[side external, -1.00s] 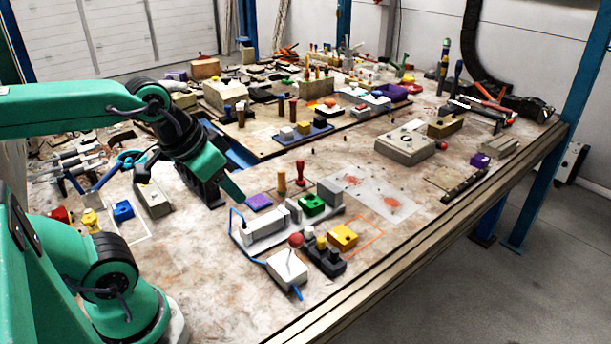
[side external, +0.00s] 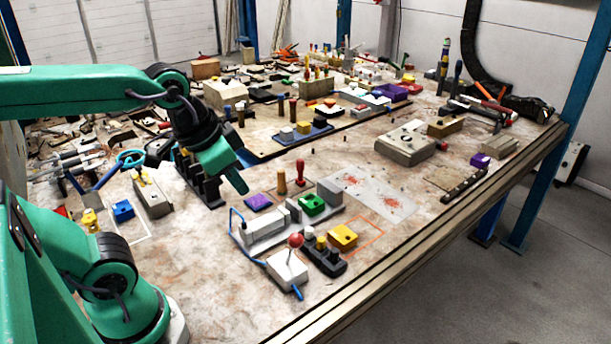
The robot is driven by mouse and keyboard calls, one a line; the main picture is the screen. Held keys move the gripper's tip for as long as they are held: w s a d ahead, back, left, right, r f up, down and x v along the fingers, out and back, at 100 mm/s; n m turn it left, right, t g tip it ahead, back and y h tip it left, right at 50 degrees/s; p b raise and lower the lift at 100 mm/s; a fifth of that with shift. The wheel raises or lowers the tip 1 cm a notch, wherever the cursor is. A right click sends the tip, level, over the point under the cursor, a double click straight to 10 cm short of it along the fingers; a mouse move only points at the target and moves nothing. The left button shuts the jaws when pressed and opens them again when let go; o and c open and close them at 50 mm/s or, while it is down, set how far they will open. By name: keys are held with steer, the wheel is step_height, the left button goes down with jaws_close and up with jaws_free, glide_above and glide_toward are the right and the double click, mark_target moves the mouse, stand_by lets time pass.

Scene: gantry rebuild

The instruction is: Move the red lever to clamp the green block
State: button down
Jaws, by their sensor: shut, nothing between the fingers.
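The red lever is a red ball knob (side external: 296,240) on a thin stick, rising from a white box (side external: 288,269) at the front. A blue hose runs along the box and the clamp. The green block (side external: 312,205) sits in a grey clamp fixture, between a pusher block (side external: 293,210) on its left and an upright grey end plate (side external: 329,195) on its right. I cannot tell whether the pusher touches the block. My gripper (side external: 242,188) is shut and empty, above the table, up and left of the lever and apart from it.
A purple block (side external: 258,202) and two upright handles, one brown (side external: 282,180) and one red (side external: 300,173), stand behind the fixture. A yellow block (side external: 342,236) and a dark button box (side external: 323,255) stand right of the lever. The front table strip is clear.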

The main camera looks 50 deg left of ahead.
steer(key=w+d+m+g, duration=0.5)
steer(key=w+d+m, duration=0.5)
steer(key=d+m, duration=0.3)
steer(key=shift+f+m, duration=0.4)
steer(key=shift+a+f, duration=0.1)
steer(key=s+a+f, duration=0.1)
steer(key=a+f, duration=0.3)
steer(key=f, duration=0.6)
steer(key=shift+a+f, duration=0.15)
steer(key=shift+f, duration=0.1)
steer(key=shift+s, duration=0.1)
steer(key=shift+a+r, duration=0.1)
steer(key=shift+a, duration=0.05)
